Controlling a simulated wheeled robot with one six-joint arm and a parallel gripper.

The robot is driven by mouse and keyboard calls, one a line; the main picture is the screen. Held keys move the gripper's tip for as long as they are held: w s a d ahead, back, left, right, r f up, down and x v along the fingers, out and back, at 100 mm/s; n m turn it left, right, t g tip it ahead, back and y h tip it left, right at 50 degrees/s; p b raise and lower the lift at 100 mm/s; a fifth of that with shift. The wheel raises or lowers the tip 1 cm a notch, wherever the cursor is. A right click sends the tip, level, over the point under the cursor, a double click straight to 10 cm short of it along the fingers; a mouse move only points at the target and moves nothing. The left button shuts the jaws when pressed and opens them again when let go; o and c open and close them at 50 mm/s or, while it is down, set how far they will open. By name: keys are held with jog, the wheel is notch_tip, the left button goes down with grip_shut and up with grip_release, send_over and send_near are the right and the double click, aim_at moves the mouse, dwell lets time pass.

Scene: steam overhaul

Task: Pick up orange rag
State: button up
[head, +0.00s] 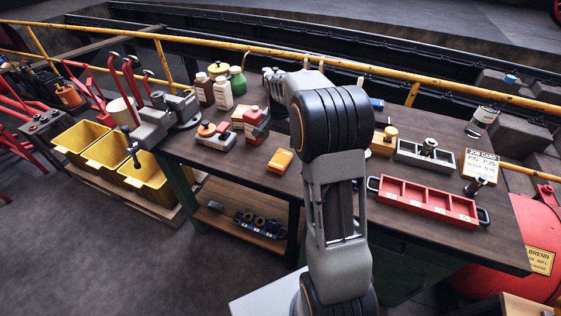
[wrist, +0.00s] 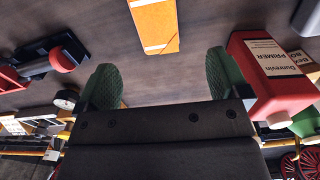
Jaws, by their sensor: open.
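The orange rag (head: 280,160) lies flat and folded on the dark workbench top (head: 330,190), just left of my arm in the head view. In the wrist view the rag (wrist: 153,24) shows at the top centre, with pale stripes, cut off by the frame edge. My gripper (wrist: 160,80) is open, its two green fingertips wide apart with nothing between them. The rag lies beyond the fingertips in that view, apart from them. My arm hides most of the gripper in the head view.
A red primer bottle (wrist: 268,78) stands close beside the right fingertip in the wrist view. A black and red tool (wrist: 42,62) is near the left one. A red compartment tray (head: 425,203) sits right of my arm. A vise (head: 160,118) stands at the bench's left end.

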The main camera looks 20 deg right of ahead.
aim_at(280, 158)
notch_tip(280, 158, down, 5)
jog(key=shift+r, duration=0.15)
jog(key=f, duration=0.2)
jog(key=f+p, duration=0.1)
jog(key=shift+s+f, duration=0.3)
jog(key=shift+f, duration=0.8)
jog(key=c, duration=1)
